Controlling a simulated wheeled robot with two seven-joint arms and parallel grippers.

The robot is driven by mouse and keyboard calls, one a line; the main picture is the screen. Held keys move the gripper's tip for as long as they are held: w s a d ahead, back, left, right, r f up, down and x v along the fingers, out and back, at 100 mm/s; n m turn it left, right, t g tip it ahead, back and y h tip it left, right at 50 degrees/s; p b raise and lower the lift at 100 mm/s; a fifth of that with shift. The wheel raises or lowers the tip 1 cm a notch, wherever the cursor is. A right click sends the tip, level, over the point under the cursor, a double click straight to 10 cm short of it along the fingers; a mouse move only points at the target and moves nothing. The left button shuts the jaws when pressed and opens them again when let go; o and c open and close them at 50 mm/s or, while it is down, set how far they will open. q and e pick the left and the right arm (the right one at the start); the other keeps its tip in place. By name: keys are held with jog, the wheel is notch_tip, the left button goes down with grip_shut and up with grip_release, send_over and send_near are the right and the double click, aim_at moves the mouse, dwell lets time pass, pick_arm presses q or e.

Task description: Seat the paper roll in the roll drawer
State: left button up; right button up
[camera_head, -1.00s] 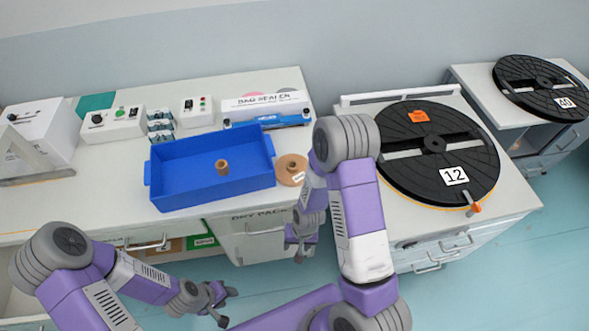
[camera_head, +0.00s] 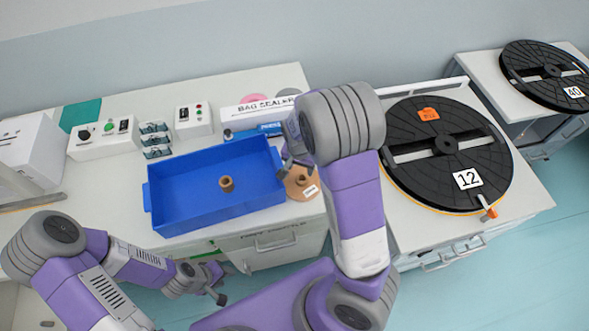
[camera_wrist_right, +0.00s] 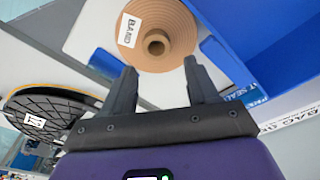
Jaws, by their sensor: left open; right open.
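A flat brown roll (camera_head: 301,186) with a raised core and a white label lies on the counter, right of the blue tray. In the right wrist view the roll (camera_wrist_right: 180,45) shows its label, which reads BAND. My right gripper (camera_wrist_right: 160,75) is open, its fingers pointing at the roll's near edge with nothing between them. In the head view my right gripper (camera_head: 289,166) is partly hidden by its arm. My left gripper (camera_head: 218,286) is open and empty in front of the counter. I cannot tell which cabinet part is the roll drawer; a cabinet front (camera_head: 285,258) shows below the counter.
The blue tray (camera_head: 168,215) holds a small brown core (camera_head: 227,184). Behind stand the bag sealer (camera_head: 238,112) and control boxes (camera_head: 100,138). A black reel marked 12 (camera_head: 480,145) is on the right table; another, marked 40 (camera_head: 535,65), is farther back.

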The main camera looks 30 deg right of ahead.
aim_at(302, 177)
jog(key=f, duration=0.2)
jog(key=f+b, duration=0.1)
jog(key=f, duration=0.4)
jog(key=shift+d+f+b, duration=0.2)
jog(key=shift+d+b, duration=0.2)
jog(key=c, duration=1)
